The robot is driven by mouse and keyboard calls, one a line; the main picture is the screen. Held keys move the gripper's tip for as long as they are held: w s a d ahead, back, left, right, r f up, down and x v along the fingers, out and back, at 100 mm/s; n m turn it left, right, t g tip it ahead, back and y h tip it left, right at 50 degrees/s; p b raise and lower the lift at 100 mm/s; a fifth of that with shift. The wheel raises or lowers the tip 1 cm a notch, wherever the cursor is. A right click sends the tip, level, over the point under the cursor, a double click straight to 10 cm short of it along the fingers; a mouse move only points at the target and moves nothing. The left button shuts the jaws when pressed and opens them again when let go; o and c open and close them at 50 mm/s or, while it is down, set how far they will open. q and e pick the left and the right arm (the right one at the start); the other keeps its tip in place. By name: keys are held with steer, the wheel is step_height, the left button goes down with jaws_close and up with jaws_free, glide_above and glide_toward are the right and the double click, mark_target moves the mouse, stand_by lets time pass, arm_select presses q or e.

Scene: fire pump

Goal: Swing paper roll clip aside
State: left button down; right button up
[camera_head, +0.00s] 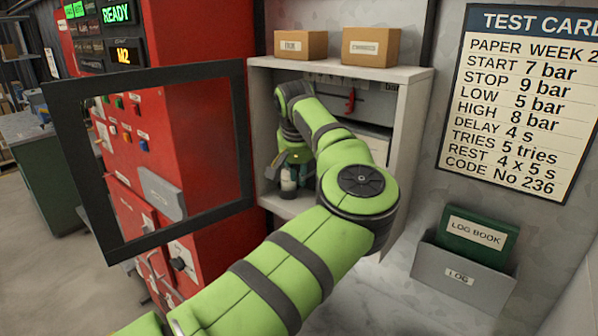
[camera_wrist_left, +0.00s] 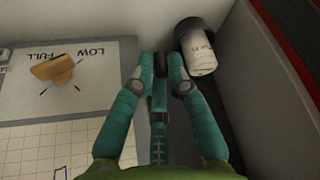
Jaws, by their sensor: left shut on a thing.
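My left gripper (camera_wrist_left: 160,78) has teal fingers with dark tips. In the head view the left gripper (camera_head: 290,168) is inside the open wall cabinet, low on its left side and partly behind my arm. Its fingers are close together around a small dark piece (camera_wrist_left: 160,64); I cannot tell whether this is the paper roll clip. A white labelled cylinder with a dark end (camera_wrist_left: 200,55) is just right of the fingertips. A tan lever-like piece (camera_wrist_left: 55,68) sits left of them on a panel marked LOW and FULL. My right gripper is not in view.
The cabinet door (camera_head: 70,165) stands open on the left, before a red panel (camera_head: 190,60). Two small boxes, one on the left (camera_head: 300,45) and one on the right (camera_head: 372,47), stand on the cabinet. A log book holder (camera_head: 465,280) is at lower right.

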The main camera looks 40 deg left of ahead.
arm_select(q)
steer(key=shift+w+r, duration=0.1)
steer(key=shift+r, duration=0.05)
steer(key=c, duration=1.3)
jaws_free()
steer(key=shift+a, duration=0.1)
steer(key=shift+o, duration=0.2)
steer(key=v, duration=1.1)
steer(key=shift+r, duration=0.35)
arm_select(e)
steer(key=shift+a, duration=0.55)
